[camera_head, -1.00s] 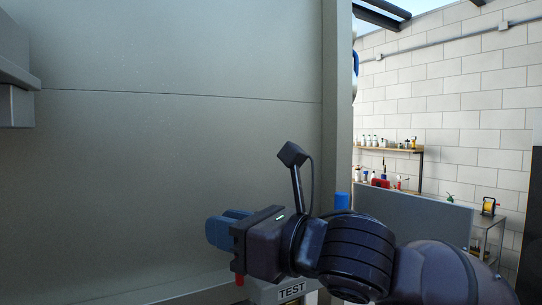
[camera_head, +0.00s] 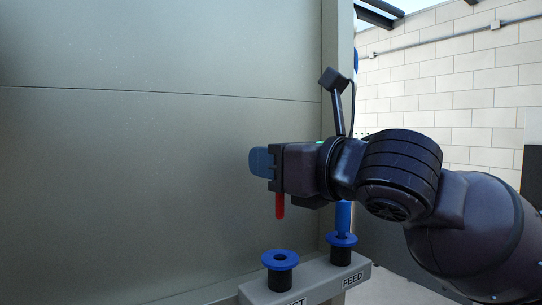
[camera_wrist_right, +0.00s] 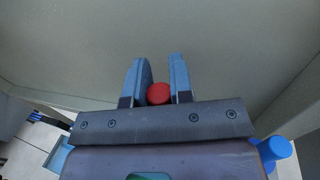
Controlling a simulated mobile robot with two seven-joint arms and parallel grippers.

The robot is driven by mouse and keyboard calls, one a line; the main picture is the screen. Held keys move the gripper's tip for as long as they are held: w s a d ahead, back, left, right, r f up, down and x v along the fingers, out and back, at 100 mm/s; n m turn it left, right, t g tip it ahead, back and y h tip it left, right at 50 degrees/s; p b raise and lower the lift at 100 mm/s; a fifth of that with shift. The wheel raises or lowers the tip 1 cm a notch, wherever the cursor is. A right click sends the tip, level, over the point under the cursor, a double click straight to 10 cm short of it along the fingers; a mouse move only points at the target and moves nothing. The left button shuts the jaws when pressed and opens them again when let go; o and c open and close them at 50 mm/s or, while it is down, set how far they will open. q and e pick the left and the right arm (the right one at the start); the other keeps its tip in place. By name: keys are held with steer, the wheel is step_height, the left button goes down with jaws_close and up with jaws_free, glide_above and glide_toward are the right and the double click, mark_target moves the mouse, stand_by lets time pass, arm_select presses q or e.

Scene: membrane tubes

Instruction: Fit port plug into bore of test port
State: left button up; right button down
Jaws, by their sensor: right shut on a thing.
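My right gripper (camera_head: 264,162) is shut on the red port plug (camera_head: 280,205), which points straight down below the jaws. In the right wrist view the plug (camera_wrist_right: 158,94) shows as a red round end between the two blue fingers. The test port (camera_head: 292,260), a blue flange on a black collar with a dark open bore, stands on the grey ledge below. The plug's lower end is apart from it, above the flange in the picture; the depth offset is hard to tell. The port's label is cut by the bottom edge. My left gripper is not in view.
The FEED port (camera_head: 341,240) stands right of the test port on the same grey ledge (camera_head: 325,278), with a blue upright tube (camera_head: 343,216) rising from it. A large grey panel (camera_head: 150,180) fills the left and back. A frame post (camera_head: 336,100) rises behind my right arm.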

mark_target(283, 202)
steer(key=shift+f, duration=2.6)
arm_select(q)
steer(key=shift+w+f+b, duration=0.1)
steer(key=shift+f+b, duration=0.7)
steer(key=shift+b, duration=0.1)
arm_select(e)
steer(key=shift+f, duration=1.35)
arm_select(q)
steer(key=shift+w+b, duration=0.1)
steer(key=shift+b, duration=0.4)
arm_select(e)
steer(key=shift+s+f, duration=0.1)
steer(key=shift+f, duration=0.6)
steer(key=c, duration=0.9)
jaws_free()
